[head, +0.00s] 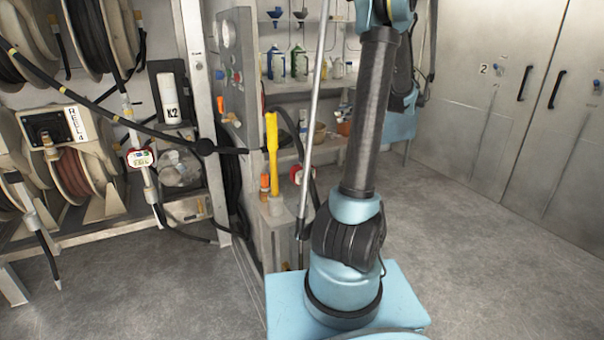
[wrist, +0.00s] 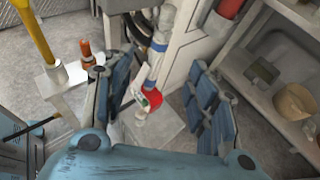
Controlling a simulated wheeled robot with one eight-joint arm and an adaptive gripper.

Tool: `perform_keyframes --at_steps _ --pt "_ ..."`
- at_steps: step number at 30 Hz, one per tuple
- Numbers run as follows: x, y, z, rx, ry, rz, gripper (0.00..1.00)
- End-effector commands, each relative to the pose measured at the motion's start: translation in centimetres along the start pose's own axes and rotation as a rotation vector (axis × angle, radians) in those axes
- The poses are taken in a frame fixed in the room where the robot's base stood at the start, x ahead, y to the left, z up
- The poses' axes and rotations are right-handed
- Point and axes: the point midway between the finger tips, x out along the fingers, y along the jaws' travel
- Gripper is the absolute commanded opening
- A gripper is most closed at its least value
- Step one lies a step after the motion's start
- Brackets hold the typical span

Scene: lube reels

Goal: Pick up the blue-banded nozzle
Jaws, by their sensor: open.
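The blue-banded nozzle (wrist: 158,48) shows in the wrist view as a pale, slanting body with a blue band, a red part and a white tag lower down. My gripper (wrist: 161,64) is open, with one dark blue finger to the left of the nozzle and one to the right. The nozzle lies between the fingers in the picture; I cannot tell whether they touch it or how far away it is. In the head view a red part (head: 296,174) beside the grey pole looks like the same nozzle. My fingers are not clear in the head view.
Shelving with a bowl (wrist: 295,102) is at right in the wrist view. Hose reels (head: 75,170) fill the left. The floor at right (head: 480,240) is clear.

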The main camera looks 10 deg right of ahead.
Motion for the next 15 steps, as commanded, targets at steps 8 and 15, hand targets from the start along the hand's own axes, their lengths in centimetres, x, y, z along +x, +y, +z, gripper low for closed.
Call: perform_keyframes --at_steps 8,15 --pt "4.6 0.1 0.0 -0.001 0.0 0.004 0.52" --pt "8.9 0.1 0.0 -0.002 0.001 0.004 0.52"
